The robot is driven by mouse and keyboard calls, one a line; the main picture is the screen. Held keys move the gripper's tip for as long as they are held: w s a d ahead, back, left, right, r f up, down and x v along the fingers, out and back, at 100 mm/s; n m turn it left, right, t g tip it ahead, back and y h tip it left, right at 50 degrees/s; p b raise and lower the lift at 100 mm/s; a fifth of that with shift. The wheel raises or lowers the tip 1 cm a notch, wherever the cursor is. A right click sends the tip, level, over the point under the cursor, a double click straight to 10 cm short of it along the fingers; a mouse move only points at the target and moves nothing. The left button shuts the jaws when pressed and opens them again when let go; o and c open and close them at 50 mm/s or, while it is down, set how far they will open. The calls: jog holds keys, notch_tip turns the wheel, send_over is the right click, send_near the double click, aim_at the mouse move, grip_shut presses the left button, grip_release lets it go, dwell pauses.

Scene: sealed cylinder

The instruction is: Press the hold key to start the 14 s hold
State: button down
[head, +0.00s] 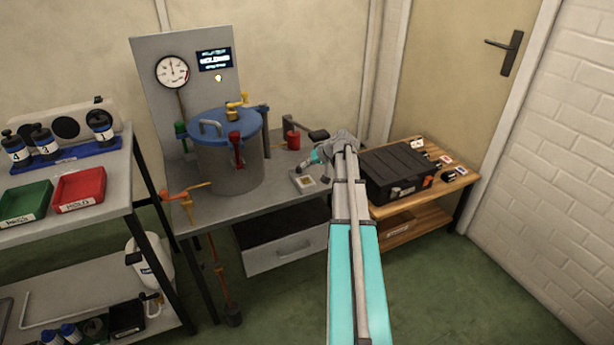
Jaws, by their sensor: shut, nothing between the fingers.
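A small pale box with a yellowish square on top (304,181), which may be the hold key, sits on the grey bench (262,206) near its right end. My gripper (302,168) is shut and empty, just above and beside this box; I cannot tell whether it touches it. A grey cylinder vessel with a blue lid (230,160) stands left of my gripper. Behind it, a grey panel (150,62) carries a round gauge (172,71) and a dark display (214,60). The display's bright middle line seems to read "HOLDING", but it is blurred.
A red-handled fitting (292,138) stands behind my gripper. A black case (395,172) lies on the wooden table (462,181) at right. A shelf at left holds a green tray (25,202), a red tray (79,189) and numbered bottles (103,126). An orange-handled valve (185,196) juts from the bench's left side.

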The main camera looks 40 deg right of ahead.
jog(key=shift+r+p, duration=0.45)
jog(key=shift+r, duration=0.3)
dwell(0.4)
jog(key=shift+a+f, duration=0.1)
jog(key=shift+a, duration=0.2)
jog(key=s+a+f+n+g, duration=0.1)
jog(key=s+a+f+g, duration=0.15)
jog(key=a, duration=0.85)
jog(key=s+a+f+n+g+h, duration=0.1)
jog(key=s+a+g, duration=0.15)
jog(key=a, duration=0.85)
jog(key=s+a+f+n+g, duration=0.1)
jog(key=s+a+n+g, duration=0.15)
jog(key=a, duration=0.95)
jog(key=s+a+g+h, duration=0.1)
jog(key=s+a+h, duration=0.1)
jog(key=s+a, duration=0.65)
notch_tip(320, 180, up, 19)
jog(key=p, duration=2)
jog(key=shift+s+d+r, duration=0.15)
jog(key=shift+s, duration=0.05)
